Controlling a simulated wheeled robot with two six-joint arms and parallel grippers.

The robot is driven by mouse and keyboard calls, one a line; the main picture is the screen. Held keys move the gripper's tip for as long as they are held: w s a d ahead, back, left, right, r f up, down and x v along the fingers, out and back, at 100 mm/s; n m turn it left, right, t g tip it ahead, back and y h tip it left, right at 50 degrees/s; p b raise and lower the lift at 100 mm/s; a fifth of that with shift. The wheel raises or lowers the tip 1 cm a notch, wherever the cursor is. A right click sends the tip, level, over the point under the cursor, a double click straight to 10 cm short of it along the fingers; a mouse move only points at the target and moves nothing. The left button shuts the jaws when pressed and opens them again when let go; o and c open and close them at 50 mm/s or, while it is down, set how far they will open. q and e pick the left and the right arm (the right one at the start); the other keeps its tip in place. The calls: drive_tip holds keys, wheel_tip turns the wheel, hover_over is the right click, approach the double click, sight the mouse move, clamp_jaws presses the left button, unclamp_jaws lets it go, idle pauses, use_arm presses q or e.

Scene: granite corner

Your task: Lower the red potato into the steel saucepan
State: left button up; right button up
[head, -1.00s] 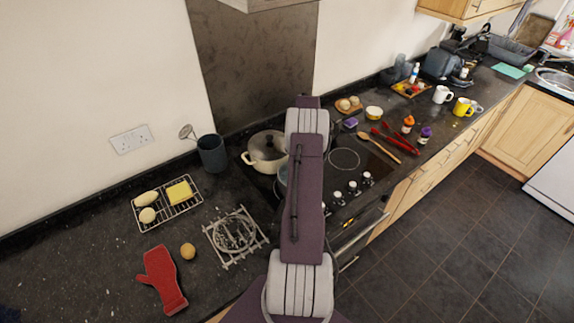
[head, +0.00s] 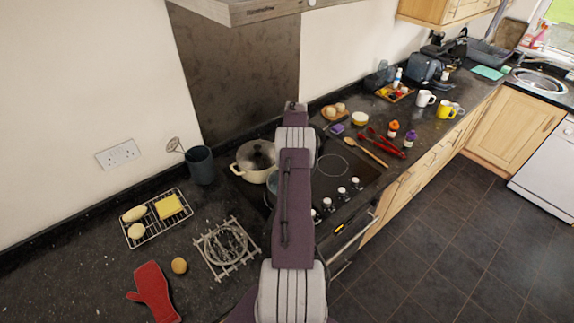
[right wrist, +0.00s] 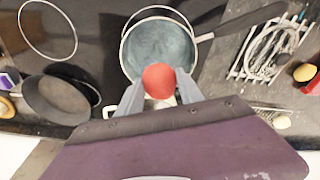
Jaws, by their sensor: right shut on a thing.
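The red potato (right wrist: 159,81) is held between the fingertips of my right gripper (right wrist: 158,88) in the right wrist view. Behind it in that view is the steel saucepan (right wrist: 135,47), with a round rim, a bluish-grey inside and a long dark handle. The potato overlaps the saucepan's lower rim in the picture; its height over the pan cannot be told. In the head view my right arm covers the gripper, the potato and most of the saucepan, leaving a small part of the pan (head: 271,182) at the arm's left. My left gripper is not in view.
A cream lidded pot (head: 252,172) stands beside the saucepan on the hob. A dark pan (right wrist: 60,98) is left in the wrist view. A trivet (head: 227,248), yellow potato (head: 179,265), red mitt (head: 153,291) and wire rack (head: 148,231) lie on the left counter.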

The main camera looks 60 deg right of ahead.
drive_tip(key=shift+f+b, duration=3.9)
drive_tip(key=shift+f, duration=1.4)
drive_tip(key=shift+f+b, duration=2.05)
drive_tip(key=shift+f, duration=0.5)
drive_tip(key=shift+r, duration=0.1)
drive_tip(key=o, duration=1.5)
drive_tip(key=r, duration=0.3)
drive_tip(key=r+b, duration=0.1)
drive_tip(key=r, duration=0.2)
drive_tip(key=s+r+b, duration=0.1)
drive_tip(key=r, duration=0.2)
drive_tip(key=shift+d, duration=0.1)
